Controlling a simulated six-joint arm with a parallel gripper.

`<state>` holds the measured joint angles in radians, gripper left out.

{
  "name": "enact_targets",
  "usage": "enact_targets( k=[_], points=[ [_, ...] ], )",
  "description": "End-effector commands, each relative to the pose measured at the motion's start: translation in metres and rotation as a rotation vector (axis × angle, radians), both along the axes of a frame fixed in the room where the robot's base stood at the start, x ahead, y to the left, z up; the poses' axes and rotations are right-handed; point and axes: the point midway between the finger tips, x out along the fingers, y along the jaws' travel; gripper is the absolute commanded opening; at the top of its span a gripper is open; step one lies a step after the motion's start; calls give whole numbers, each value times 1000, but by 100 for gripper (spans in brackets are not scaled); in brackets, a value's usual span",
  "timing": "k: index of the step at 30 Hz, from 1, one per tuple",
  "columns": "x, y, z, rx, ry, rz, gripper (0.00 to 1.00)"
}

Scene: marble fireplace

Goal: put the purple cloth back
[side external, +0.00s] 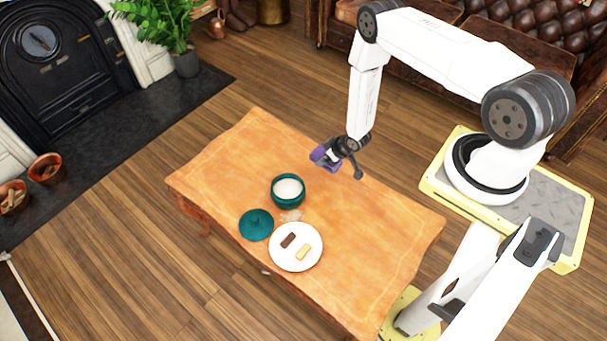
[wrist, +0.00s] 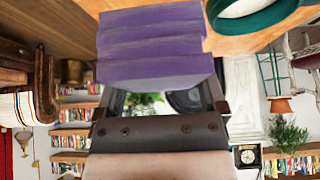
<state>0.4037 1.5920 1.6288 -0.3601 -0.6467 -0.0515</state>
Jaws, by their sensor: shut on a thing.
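The purple cloth (side external: 321,156) is in my gripper (side external: 338,150), above the wooden table (side external: 228,150). In the wrist view the cloth (wrist: 153,45) looks like a folded, layered stack, and my gripper (wrist: 160,105) is shut on it. In the side view the cloth is small and partly covered by my gripper. I cannot tell exactly how high it is above the table.
A teal pot (side external: 288,204) with white contents stands open on the table, below and left of my gripper. Its teal lid (side external: 256,225) lies beside it. A white plate (side external: 296,262) holds a dark piece and a pale piece. The table's right part is clear.

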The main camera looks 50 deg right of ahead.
Motion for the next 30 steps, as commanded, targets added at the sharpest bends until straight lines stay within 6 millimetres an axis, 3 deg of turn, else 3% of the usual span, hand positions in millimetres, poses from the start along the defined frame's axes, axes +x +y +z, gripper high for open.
enact_targets(
  k=[15,30],
  points=[
    [54,-13,-25,-1,0,2,35],
    [80,-20,-59,0,0,2,35]
  ],
)
